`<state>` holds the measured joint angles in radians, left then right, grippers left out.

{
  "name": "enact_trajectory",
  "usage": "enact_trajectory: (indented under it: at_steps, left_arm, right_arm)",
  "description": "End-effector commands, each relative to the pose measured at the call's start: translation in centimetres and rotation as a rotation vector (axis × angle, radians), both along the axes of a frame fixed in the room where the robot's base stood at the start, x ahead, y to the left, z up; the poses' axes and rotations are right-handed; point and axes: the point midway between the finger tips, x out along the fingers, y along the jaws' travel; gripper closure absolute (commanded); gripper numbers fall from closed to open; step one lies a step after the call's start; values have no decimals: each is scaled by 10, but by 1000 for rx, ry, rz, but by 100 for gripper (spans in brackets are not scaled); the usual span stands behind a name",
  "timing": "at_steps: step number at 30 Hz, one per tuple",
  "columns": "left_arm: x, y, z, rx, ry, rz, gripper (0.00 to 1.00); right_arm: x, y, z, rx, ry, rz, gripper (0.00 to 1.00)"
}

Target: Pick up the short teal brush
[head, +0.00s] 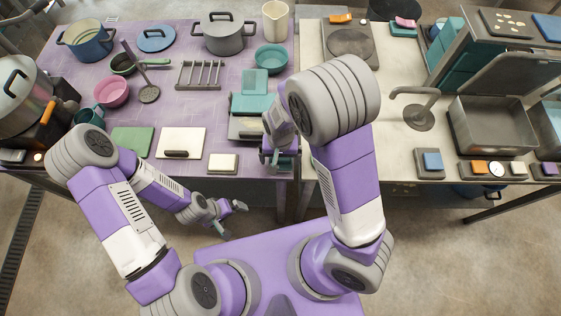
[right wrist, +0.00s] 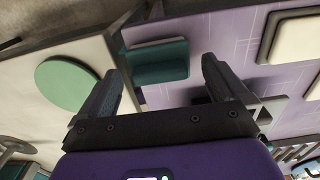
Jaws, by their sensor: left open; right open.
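I cannot pick out the short teal brush for certain. In the right wrist view a dark teal block-like piece (right wrist: 157,62) lies on the purple table beyond my open right fingers, and I cannot tell whether it is the brush. My right gripper (right wrist: 160,88) holds nothing; in the head view it hangs at the purple table's front right edge, its fingertips partly hidden. Teal pieces (head: 254,104) lie just behind it on the table. My left gripper (head: 232,220) is open and empty, low in front of the table.
The purple table (head: 190,105) carries a green board (head: 132,141), a cream board (head: 181,142), a small cream block (head: 223,162), a rack (head: 198,74) and pots. The pale table (head: 390,150) on the right holds a faucet (head: 419,113) and sink (head: 495,125).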

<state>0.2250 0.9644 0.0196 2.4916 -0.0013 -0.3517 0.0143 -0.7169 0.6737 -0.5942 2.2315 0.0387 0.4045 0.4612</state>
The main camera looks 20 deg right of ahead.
Motion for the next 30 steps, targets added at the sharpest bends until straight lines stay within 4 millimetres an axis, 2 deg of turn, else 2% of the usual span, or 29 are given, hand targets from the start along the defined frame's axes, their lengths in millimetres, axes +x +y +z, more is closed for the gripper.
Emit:
enact_trajectory:
  at_steps: [1,6,14,17,26,30]
  left_arm:
    - [0,0,-5,0,-1,0,0]
    - [1,0,-9,0,-1,0,0]
    - [0,0,-9,0,-1,0,0]
    - [1,0,-9,0,-1,0,0]
    - [1,0,-9,0,-1,0,0]
    - [1,0,-9,0,-1,0,0]
  right_arm:
    - [0,-3,-12,-2,4,-3,0]
    - [0,-2,-31,-1,2,0,0]
    - [1,-2,-32,0,0,0,0]
    - [1,-2,-32,0,0,0,12]
    - [0,-2,-32,0,0,0,57]
    - [0,-2,-32,0,0,0,57]
